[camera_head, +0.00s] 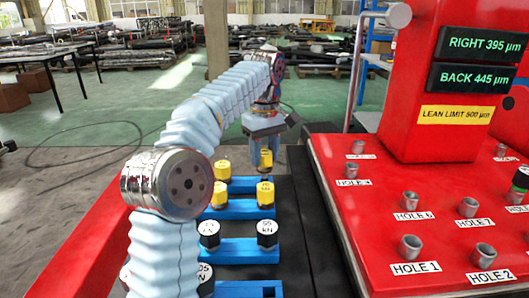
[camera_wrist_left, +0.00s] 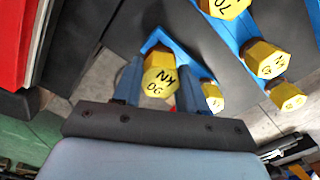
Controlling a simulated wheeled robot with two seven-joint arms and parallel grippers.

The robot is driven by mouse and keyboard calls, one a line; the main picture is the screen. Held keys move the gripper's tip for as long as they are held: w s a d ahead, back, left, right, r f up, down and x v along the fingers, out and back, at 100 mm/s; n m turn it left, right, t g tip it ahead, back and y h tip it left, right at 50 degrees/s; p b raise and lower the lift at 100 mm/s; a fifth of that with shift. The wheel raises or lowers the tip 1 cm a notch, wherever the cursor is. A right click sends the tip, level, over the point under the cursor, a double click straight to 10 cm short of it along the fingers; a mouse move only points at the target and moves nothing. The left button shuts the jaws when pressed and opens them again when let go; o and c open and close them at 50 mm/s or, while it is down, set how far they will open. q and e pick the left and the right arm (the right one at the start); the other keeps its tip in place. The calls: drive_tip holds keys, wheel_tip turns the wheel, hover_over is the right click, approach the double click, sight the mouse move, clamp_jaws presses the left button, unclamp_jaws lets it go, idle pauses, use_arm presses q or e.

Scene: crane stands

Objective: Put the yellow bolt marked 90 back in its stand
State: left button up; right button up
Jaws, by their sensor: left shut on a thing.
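The yellow bolt marked 90 kN (camera_wrist_left: 160,80) is between the two fingers of my left gripper (camera_wrist_left: 158,90) in the left wrist view. My left gripper (camera_head: 266,152) is shut on it. In the head view the yellow bolt (camera_head: 265,160) shows below the gripper, over the right end of the farthest blue stand (camera_head: 242,185). I cannot tell whether its shank is in the stand, as the lower part is hidden. Another yellow bolt (camera_head: 222,169) stands at the left end of that stand. My right gripper is not in view.
Nearer blue stands hold yellow bolts (camera_head: 265,194) and black bolts (camera_head: 267,234). My left arm covers part of the stands' left side. To the right is a red machine plate with labelled holes (camera_head: 409,202) and a red column with readouts (camera_head: 476,62).

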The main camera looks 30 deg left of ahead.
use_arm(q)
drive_tip(key=shift+f+b, duration=0.85)
drive_tip(key=shift+f, duration=0.6)
drive_tip(key=o, duration=1.2)
wheel_tip(320, 180, up, 5)
drive_tip(key=p, duration=0.5)
drive_tip(key=shift+p, duration=0.4)
